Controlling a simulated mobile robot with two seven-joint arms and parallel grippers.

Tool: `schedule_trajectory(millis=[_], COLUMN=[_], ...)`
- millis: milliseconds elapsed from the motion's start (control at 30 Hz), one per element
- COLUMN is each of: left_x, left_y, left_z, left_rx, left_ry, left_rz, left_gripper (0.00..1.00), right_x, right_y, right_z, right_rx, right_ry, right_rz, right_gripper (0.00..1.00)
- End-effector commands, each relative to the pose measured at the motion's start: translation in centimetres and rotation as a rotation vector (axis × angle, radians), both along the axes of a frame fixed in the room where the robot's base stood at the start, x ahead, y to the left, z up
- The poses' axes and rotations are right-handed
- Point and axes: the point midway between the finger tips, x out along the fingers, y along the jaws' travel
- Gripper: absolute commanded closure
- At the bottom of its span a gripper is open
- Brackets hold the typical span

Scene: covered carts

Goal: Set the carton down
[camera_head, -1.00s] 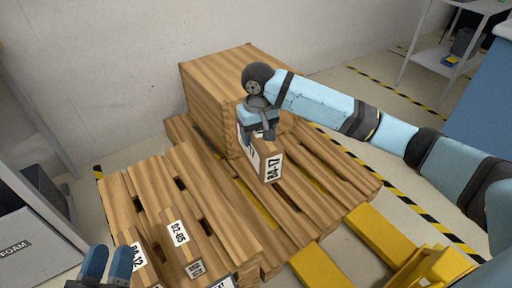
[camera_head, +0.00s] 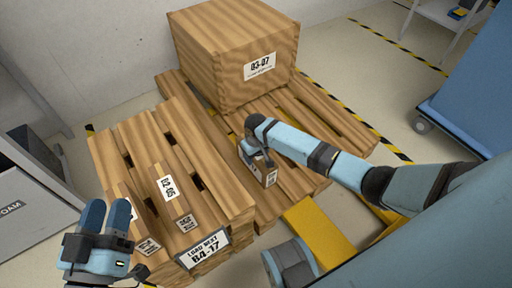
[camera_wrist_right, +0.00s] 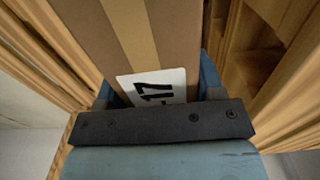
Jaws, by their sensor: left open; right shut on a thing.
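The carton (camera_head: 267,177) is a small brown box with a white label, in my right gripper (camera_head: 258,153). It is low over the slats of the rear pallet (camera_head: 325,125), in front of the large box; I cannot tell whether its base touches the slats. In the right wrist view the carton (camera_wrist_right: 150,40) has a tan tape strip and a label ending in "17", and it sits between the fingers of my right gripper (camera_wrist_right: 155,90). My left gripper (camera_head: 106,213) is open and empty, at the lower left over the near pallet.
A large box (camera_head: 240,55) labelled "03-07" stands on the rear pallet. The near pallet (camera_head: 215,170) bears smaller cartons (camera_head: 180,205) and a "LOAD NEXT" placard (camera_head: 203,248). Yellow forks (camera_head: 318,228) lie at the front. A grey bin (camera_head: 35,205) stands left, a blue cart (camera_head: 475,90) right.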

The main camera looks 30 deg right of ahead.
Motion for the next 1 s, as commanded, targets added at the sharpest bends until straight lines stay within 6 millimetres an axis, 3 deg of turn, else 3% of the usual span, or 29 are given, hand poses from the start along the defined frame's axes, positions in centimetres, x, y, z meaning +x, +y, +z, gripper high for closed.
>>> schedule_trajectory(millis=[33,367,500,767,1000], left_x=[0.1,0.0,0.8,1.3,2.1], left_y=[-0.1,-0.5,-0.1,0.2,0.7], left_z=[-1.5,-7.6,-7.3,-6.9,-7.4], left_rx=[0.011,0.104,0.152,0.186,0.249], left_ry=[0.021,0.187,0.110,0.051,-0.047], left_rz=[-0.008,-0.068,-0.059,-0.049,-0.033], left_gripper=[0.57,0.57,0.57,0.57,0.57], right_x=[0.1,0.1,0.1,0.2,0.2], right_y=[0.0,0.0,0.0,0.0,0.0], right_z=[-1.9,-9.9,-12.2,-13.6,-17.0], right_rx=[0.000,-0.001,-0.001,-0.001,0.000], right_ry=[0.001,0.000,-0.001,-0.001,-0.001], right_rz=[-0.001,-0.001,-0.001,-0.001,-0.001], right_gripper=[0.87,0.87,0.87,0.87,0.87])
